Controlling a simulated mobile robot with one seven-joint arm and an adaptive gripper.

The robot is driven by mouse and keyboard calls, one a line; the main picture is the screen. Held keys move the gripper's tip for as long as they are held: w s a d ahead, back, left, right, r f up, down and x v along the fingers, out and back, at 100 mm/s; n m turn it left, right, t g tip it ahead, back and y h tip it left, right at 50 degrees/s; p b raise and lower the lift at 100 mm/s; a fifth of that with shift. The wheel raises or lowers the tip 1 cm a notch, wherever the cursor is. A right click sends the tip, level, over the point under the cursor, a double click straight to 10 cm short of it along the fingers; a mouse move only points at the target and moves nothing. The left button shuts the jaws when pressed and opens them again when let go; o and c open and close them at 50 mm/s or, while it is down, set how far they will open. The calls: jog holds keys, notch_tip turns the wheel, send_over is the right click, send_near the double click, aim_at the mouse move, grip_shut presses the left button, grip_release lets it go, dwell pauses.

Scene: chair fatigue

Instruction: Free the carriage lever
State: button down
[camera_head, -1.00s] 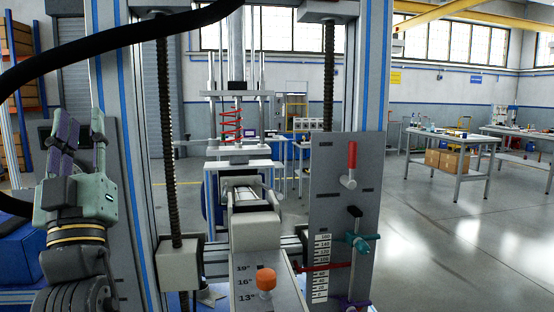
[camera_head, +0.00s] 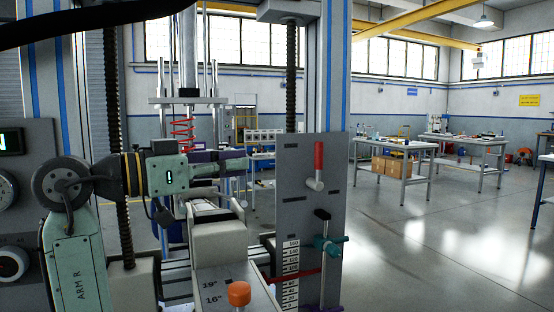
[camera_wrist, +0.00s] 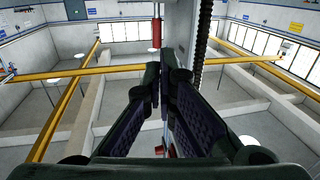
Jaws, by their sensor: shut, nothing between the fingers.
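A lever with a red grip (camera_head: 319,155) and a grey hub (camera_head: 315,184) is mounted on the upright grey plate (camera_head: 300,215). Its red grip points straight up. A red grip also shows in the wrist view (camera_wrist: 157,32), beyond my fingertips. Below the lever, a teal clamp (camera_head: 326,245) with a black-topped rod sits beside a white number scale (camera_head: 290,272). I cannot tell which of these is the carriage lever. My gripper (camera_head: 246,162) is shut and empty, level, pointing right at the plate's left edge. It also shows in the wrist view (camera_wrist: 160,72), fingertips together.
An orange knob (camera_head: 239,293) stands on a marked bar low in front. A grey padded block (camera_head: 219,243) lies below my gripper. A threaded screw (camera_head: 291,80) and frame column rise behind the plate. Open floor lies to the right.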

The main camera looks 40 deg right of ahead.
aim_at(319, 163)
jog(key=shift+d, duration=0.15)
jog(key=d+p, duration=0.1)
jog(key=d, duration=0.3)
jog(key=d+p, duration=0.1)
jog(key=d, duration=0.4)
jog(key=d+p, duration=0.2)
jog(key=d, duration=0.2)
jog(key=shift+s+d, duration=0.35)
jog(key=shift+d, duration=0.05)
jog(key=shift+s+d+r, duration=0.1)
jog(key=shift+d, duration=0.1)
jog(key=shift+a, duration=0.1)
